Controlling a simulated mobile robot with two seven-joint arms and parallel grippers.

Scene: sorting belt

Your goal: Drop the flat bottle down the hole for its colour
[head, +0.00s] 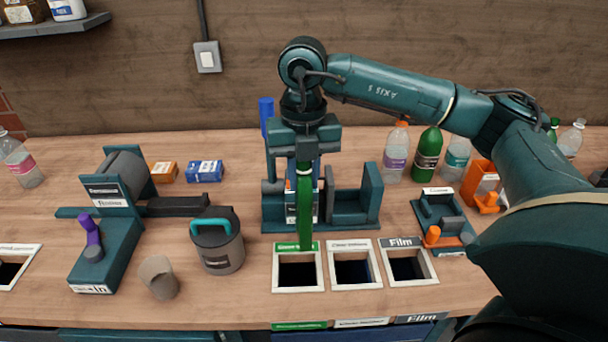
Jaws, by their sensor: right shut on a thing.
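My right gripper (304,165) points down and is shut on the flat green bottle (305,208), which hangs upright below it. The bottle's lower end overlaps the back edge of the hole with the green label (277,273) in this view; how far above the bench it hangs is hard to tell. Beside that hole are one with a white label (333,274) and one labelled Film (433,268). My left gripper is not in view.
A teal machine (370,190) stands just behind the bottle. A lidded grey can (220,255) and a small cup (158,278) stand left of the holes. Several bottles, one a green bottle (428,155), stand at the back right. Another hole (32,254) is at far left.

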